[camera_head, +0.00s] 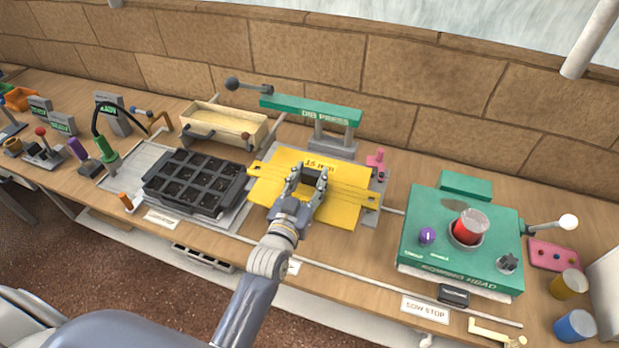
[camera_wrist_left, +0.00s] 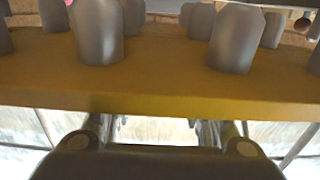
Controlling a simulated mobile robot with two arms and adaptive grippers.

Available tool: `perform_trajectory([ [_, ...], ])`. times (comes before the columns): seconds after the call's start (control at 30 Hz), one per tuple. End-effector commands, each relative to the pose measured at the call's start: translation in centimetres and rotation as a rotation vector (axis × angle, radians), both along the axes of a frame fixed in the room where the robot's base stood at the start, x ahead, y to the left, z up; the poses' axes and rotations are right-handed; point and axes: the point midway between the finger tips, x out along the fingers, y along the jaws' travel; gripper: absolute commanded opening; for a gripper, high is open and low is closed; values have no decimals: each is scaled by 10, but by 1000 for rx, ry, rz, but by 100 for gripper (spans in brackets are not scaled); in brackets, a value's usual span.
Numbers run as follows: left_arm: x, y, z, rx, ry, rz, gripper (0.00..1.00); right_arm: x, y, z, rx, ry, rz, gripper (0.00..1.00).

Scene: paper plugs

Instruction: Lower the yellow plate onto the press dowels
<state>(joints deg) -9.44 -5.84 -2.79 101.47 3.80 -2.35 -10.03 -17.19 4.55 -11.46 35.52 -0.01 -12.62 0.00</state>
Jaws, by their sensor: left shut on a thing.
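The yellow plate (camera_head: 342,212) lies over the base of the press (camera_head: 335,146), under its green beam. It looks about level in the head view. My left gripper (camera_head: 308,178) is shut on the yellow plate near its middle. In the left wrist view the yellow plate (camera_wrist_left: 160,84) spans the picture as a broad band above my gripper's fingers (camera_wrist_left: 158,130). Several grey round-ended pegs (camera_wrist_left: 238,40) stand along the plate there. I cannot tell whether they are the press dowels, which the plate hides in the head view. My right gripper is not in view.
A black cell tray (camera_head: 195,182) sits just left of the plate. A cream bin (camera_head: 225,122) stands behind it. A pink-topped piece (camera_head: 376,158) stands close to the plate's right. A green machine (camera_head: 462,240) with a red cylinder is farther right. The brick wall (camera_head: 400,75) bounds the back.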

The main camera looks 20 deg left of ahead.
Motion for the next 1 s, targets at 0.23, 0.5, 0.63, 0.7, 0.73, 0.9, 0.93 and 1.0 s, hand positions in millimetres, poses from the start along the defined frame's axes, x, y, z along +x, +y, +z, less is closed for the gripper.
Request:
perform_trajectory([
  [0.23, 0, 0, -5, 0, -3, 0, 9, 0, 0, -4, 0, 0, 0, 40],
  [0.5, 0, 0, -11, 0, -4, 0, 9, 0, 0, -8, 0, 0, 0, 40],
  [0.63, 0, 0, -14, 0, -4, 0, 9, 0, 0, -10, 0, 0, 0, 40],
  [0.7, 0, 0, -15, 0, -4, 0, 9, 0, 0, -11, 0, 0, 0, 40],
  [0.73, 0, 0, -16, 0, -4, 0, 9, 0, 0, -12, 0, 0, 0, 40],
  [0.9, 0, 0, -20, 0, -4, 0, 9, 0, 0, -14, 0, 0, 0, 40],
  [0.93, 0, 0, -20, 0, -4, 0, 9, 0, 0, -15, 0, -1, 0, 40],
  [1.0, 0, 0, -22, 1, -4, 0, 9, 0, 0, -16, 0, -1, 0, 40],
])
